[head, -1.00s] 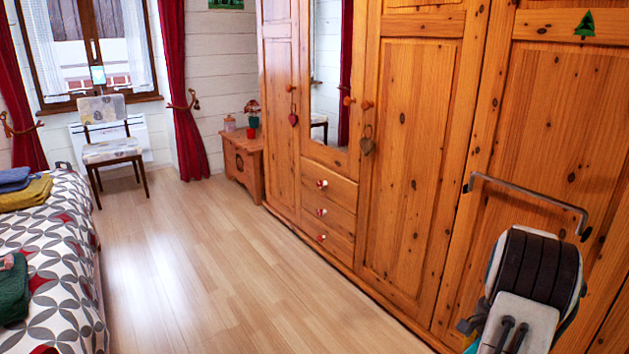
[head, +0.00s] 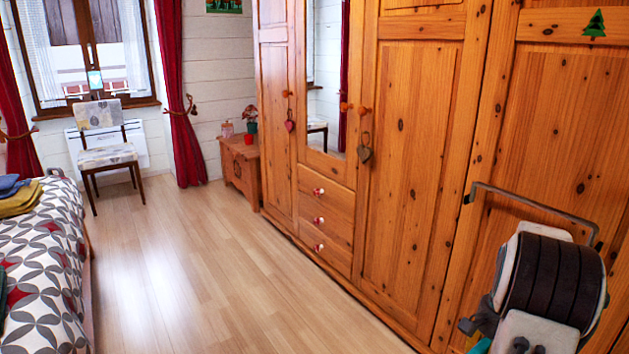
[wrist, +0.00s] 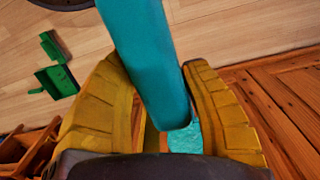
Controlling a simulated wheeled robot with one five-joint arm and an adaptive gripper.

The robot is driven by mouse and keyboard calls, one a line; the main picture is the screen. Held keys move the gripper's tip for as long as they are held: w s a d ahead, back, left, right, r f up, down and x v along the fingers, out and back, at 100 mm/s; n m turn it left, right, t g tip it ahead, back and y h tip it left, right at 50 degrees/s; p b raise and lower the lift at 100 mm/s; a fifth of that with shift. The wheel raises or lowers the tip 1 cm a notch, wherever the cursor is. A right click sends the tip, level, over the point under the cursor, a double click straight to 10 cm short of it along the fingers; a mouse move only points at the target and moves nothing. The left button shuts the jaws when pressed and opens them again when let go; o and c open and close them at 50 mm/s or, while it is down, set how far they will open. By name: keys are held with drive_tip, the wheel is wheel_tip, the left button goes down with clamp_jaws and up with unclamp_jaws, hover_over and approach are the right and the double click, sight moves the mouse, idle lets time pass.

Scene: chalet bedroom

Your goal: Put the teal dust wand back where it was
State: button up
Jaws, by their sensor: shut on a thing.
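The teal dust wand (wrist: 145,50) shows in the wrist view as a long teal bar running from the top edge down between my fingers. My gripper (wrist: 152,64), with its yellow ridged fingers, is shut on it. The wand's far end is cut off by the picture's top edge. In the head view my arm is at the lower right, in front of the wardrobe, and my gripper is out of view. I cannot tell which spot the wand came from.
A pine wardrobe (head: 415,170) lines the right side. The bed (head: 45,265) is at left; a chair (head: 105,150) and small chest (head: 240,165) stand farther back. Floor between them is clear. Green objects (wrist: 57,80) lie on the floor in the wrist view.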

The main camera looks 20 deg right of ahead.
drive_tip(key=shift+s+r, duration=0.1)
drive_tip(key=shift+r, duration=0.05)
drive_tip(key=shift+s+a+n, duration=0.2)
drive_tip(key=shift+n, duration=0.5)
drive_tip(key=r, duration=0.1)
drive_tip(key=w+d+r, duration=0.1)
drive_tip(key=d+r, duration=0.1)
drive_tip(key=shift+w+r, duration=0.15)
drive_tip(key=shift+w, duration=0.25)
drive_tip(key=w+a+n, duration=0.5)
drive_tip(key=w+a, duration=0.5)
drive_tip(key=w, duration=0.6)
drive_tip(key=w+a+f+n, duration=0.1)
drive_tip(key=w+a+n, duration=0.2)
drive_tip(key=a, duration=0.8)
drive_tip(key=w+a+f+n, duration=0.1)
drive_tip(key=w+a+n, duration=0.15)
drive_tip(key=a, duration=0.95)
drive_tip(key=s+r+p, duration=0.3)
drive_tip(key=r+p, duration=1.2)
drive_tip(key=r, duration=0.1)
drive_tip(key=s+r+p, duration=0.4)
drive_tip(key=r+p, duration=1.1)
drive_tip(key=r, duration=0.1)
drive_tip(key=shift+d+r+p, duration=0.2)
drive_tip(key=shift+r+p, duration=0.1)
drive_tip(key=shift+r, duration=0.05)
